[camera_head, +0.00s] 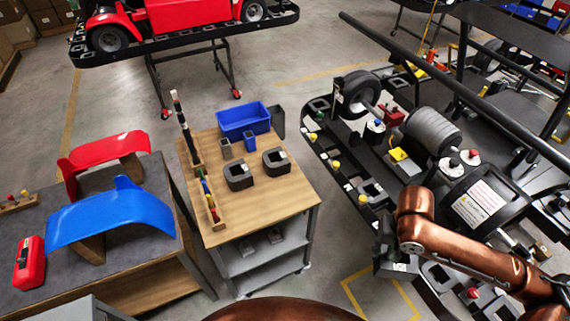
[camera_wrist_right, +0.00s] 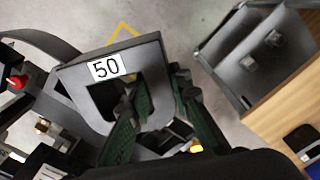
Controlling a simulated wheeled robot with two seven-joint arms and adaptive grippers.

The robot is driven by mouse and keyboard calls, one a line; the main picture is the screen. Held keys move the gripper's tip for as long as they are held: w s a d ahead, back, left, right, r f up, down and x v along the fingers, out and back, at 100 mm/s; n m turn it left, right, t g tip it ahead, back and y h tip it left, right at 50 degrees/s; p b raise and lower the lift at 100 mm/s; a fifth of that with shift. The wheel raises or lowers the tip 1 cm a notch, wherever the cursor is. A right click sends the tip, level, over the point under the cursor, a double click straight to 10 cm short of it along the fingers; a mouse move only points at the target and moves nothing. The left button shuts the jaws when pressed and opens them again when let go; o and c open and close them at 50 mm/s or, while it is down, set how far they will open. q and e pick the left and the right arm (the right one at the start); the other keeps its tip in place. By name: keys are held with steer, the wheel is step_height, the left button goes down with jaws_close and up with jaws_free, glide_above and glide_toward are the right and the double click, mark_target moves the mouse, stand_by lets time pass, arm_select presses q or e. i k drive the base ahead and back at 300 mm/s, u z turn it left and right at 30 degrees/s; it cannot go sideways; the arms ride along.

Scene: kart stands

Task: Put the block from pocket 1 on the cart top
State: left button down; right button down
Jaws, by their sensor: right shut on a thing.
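My right gripper (camera_head: 385,245) is at the near left edge of the kart stand. In the right wrist view its green fingers (camera_wrist_right: 160,100) are shut on one side of a dark grey U-shaped block (camera_wrist_right: 140,56) with a white "50" label. One finger is inside the block's opening, the other outside. The block also shows below the gripper in the head view (camera_head: 399,267), partly hidden. The cart's wooden top (camera_head: 255,205) lies to the left and holds two similar dark blocks (camera_head: 240,176) (camera_head: 276,161). My left gripper is out of view.
The cart top also bears a blue bin (camera_head: 243,119), a small blue cup (camera_head: 250,142) and a tool rack (camera_head: 211,201). Its front area is bare. The kart stand (camera_head: 323,150) has other blocks and coloured knobs. Floor shows between cart and stand.

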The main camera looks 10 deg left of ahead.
mark_target(253, 209)
steer(key=u, duration=1.15)
steer(key=i, duration=0.5)
